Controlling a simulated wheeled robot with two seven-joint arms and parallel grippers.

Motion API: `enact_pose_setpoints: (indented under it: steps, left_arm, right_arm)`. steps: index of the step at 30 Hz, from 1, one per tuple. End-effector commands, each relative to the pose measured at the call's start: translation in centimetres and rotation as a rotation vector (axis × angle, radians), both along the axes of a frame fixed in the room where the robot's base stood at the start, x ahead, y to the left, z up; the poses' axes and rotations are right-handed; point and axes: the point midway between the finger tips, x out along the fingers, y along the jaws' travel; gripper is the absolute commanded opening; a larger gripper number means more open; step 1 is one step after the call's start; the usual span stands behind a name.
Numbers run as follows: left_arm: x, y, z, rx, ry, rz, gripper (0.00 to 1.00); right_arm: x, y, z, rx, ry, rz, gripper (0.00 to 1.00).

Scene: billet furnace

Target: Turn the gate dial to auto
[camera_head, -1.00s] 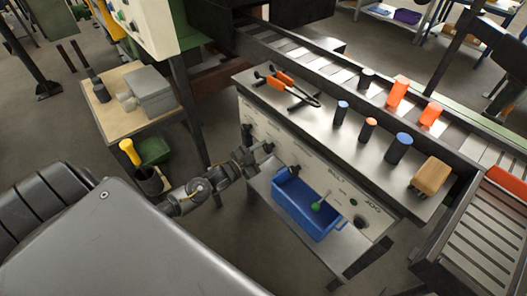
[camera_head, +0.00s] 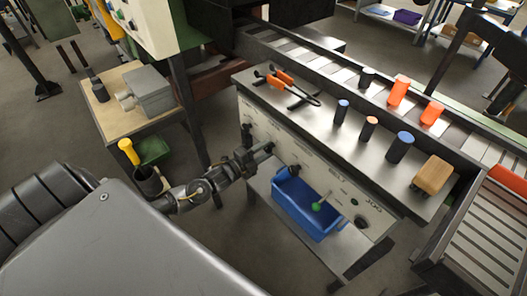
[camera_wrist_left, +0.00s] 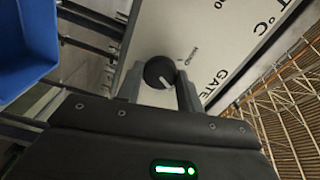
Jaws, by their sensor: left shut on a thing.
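The gate dial (camera_wrist_left: 160,72) is a round black knob with a white pointer mark, on a pale panel (camera_wrist_left: 215,25) lettered GATE. Small lettering beside the dial seems to read MANU. In the left wrist view the white mark points down and right in the picture. My left gripper (camera_wrist_left: 158,90) is shut on this dial, one finger at each side. In the head view the left gripper (camera_head: 262,151) reaches the front panel of the steel bench, and it largely hides the dial there. My right gripper is not in view.
A blue bin (camera_head: 306,205) stands below the panel, right of my left gripper; it also shows in the left wrist view (camera_wrist_left: 25,45). Tongs (camera_head: 290,86) and several cylinders lie or stand on the bench top. A small wooden table (camera_head: 125,125) stands at left.

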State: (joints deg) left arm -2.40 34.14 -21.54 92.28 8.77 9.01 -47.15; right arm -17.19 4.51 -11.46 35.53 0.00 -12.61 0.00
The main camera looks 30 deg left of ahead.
Motion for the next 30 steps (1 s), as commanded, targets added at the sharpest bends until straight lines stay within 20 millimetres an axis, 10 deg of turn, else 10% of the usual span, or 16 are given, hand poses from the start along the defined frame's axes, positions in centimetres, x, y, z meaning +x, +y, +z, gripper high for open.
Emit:
enact_pose_setpoints:
  steps: [24,25,30]
  left_arm:
    - [-0.05,-0.05,-0.12,0.111,-0.030,-0.001,0.14]
    - [-0.04,-0.04,-0.12,0.111,-0.030,-0.001,0.39]
    - [-0.03,-0.03,-0.09,0.110,-0.031,0.000,0.59]
  right_arm:
    - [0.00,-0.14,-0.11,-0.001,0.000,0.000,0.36]
    - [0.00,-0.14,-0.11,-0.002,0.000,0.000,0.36]
    - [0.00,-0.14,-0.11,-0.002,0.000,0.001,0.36]
